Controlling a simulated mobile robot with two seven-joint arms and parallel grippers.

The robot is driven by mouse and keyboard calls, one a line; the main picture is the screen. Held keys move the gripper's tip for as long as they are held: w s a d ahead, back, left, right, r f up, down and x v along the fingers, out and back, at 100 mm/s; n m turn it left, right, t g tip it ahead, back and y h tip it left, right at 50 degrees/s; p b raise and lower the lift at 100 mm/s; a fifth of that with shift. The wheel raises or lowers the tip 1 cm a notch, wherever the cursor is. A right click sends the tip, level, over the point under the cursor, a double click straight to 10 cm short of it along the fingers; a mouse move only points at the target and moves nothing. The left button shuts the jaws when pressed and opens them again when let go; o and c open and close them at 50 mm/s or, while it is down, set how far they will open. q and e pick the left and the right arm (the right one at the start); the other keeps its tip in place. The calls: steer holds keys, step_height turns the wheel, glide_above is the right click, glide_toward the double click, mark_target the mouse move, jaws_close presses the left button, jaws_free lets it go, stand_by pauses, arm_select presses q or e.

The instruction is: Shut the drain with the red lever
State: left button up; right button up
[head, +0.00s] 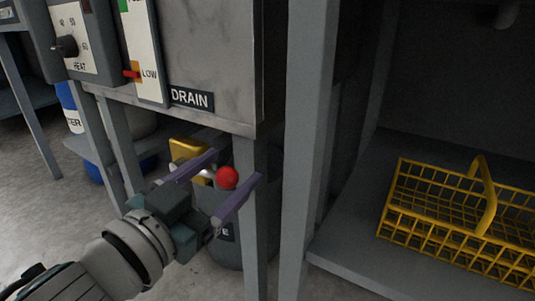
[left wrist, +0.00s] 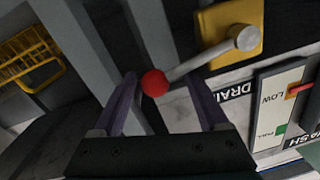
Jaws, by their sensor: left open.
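The drain lever is a metal rod with a red ball knob (head: 228,177), below the grey tank's DRAIN label (head: 192,98). Its yellow mount (head: 186,149) is partly hidden behind my gripper. My left gripper (head: 236,165) is open, its two purple fingers on either side of the red knob, with a gap visible on both sides. In the left wrist view the red knob (left wrist: 155,83) sits between the fingertips, and the rod (left wrist: 200,63) slants up right to its pivot on the yellow mount (left wrist: 228,20). My right gripper is not in view.
A grey leg (head: 251,220) of the tank stand is close behind the fingers. A dark grey bin (head: 233,250) stands on the floor below. A wide grey post (head: 307,140) and a yellow wire basket (head: 390,220) are to the right. A HEAT dial (head: 66,46) is upper left.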

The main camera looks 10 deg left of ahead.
arm_select(q)
steer(key=c, duration=1.2)
steer(key=shift+f, duration=0.1)
jaws_close()
